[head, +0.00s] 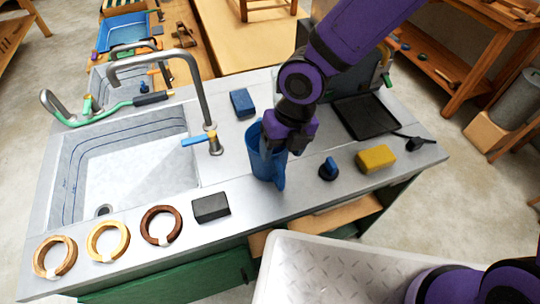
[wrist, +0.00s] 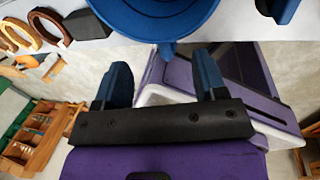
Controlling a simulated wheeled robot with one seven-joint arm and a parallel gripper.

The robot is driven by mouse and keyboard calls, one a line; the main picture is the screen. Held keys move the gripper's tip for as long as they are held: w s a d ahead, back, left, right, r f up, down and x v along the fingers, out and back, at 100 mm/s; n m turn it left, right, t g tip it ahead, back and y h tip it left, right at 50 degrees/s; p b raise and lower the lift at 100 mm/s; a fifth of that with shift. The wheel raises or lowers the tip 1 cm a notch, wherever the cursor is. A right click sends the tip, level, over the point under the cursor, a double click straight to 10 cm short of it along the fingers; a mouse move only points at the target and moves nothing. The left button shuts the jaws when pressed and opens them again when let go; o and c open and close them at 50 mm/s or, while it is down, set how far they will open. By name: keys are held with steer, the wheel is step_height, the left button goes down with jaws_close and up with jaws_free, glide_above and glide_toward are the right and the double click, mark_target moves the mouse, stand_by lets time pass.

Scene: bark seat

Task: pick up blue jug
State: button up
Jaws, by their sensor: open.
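The blue jug (head: 262,160) stands upright on the grey counter, right of the sink. In the wrist view its blue round body (wrist: 160,18) fills the top edge, with a narrow blue part, perhaps its handle or spout, pointing toward my gripper. My gripper (head: 280,160) is at the jug's right side in the head view and hides part of it. In the wrist view my gripper's two blue fingers (wrist: 162,82) are spread apart, with the narrow blue part just beyond the gap. Whether a finger touches the jug is unclear.
A black block (head: 211,208) and several rings (head: 161,225) lie left of the jug. A blue-and-black knob (head: 328,169) and a yellow sponge (head: 376,159) are to its right. A blue block (head: 242,103) lies behind. The faucet (head: 205,105) rises beside the sink (head: 125,160).

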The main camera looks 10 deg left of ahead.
mark_target(278, 162)
steer(key=shift+s+a+f, duration=0.1)
steer(key=shift+a+f, duration=0.1)
steer(key=shift+f, duration=1.2)
steer(key=shift+s+a+f, duration=0.1)
steer(key=shift+a+f, duration=0.1)
steer(key=shift+f, duration=1.15)
jaws_close()
